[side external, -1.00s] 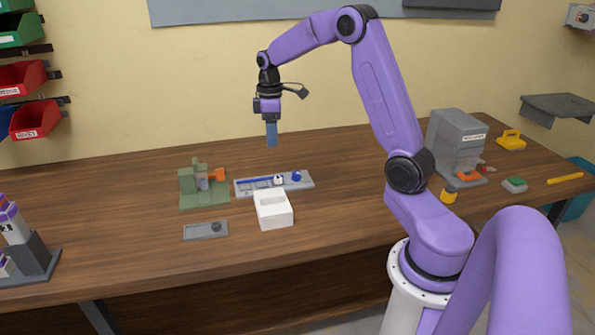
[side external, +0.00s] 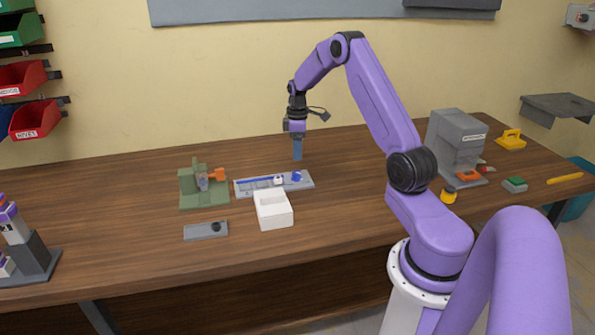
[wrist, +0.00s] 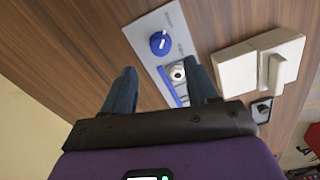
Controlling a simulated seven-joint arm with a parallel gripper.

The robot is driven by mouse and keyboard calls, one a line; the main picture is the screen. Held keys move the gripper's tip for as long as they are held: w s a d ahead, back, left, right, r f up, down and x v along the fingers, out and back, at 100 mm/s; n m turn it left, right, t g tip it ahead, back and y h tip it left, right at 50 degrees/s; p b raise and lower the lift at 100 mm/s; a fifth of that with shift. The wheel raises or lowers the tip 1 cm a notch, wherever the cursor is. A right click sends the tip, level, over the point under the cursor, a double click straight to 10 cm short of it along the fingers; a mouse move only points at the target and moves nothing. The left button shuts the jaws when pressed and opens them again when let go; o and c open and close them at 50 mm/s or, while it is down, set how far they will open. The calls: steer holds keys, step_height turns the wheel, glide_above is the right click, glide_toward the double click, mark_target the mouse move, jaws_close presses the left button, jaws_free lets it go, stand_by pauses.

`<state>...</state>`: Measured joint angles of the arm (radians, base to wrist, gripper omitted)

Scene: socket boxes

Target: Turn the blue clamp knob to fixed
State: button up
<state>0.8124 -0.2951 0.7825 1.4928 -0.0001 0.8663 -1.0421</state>
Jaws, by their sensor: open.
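The blue clamp knob (side external: 296,176) sits at the right end of a grey fixture plate (side external: 243,190) on the table. In the wrist view the knob (wrist: 159,43) is round and blue with a white pointer mark, and lettering too small to read is on the plate around it. A white round part on the plate lies beside the knob, and a blue rod runs along the plate. My gripper (side external: 297,158) points down above the knob end of the plate, apart from it. In the wrist view my gripper (wrist: 163,88) has its fingers spread, with nothing between them.
A white open box (side external: 274,221) stands in front of the plate. A green fixture (side external: 204,200) with an orange part stands to its left, and a small grey plate (side external: 205,231) lies at the front. A grey machine (side external: 456,140) stands right. The table behind the plate is clear.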

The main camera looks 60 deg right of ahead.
mark_target(297, 172)
step_height(297, 172, down, 9)
stand_by(0.4)
steer(key=c, duration=1.1)
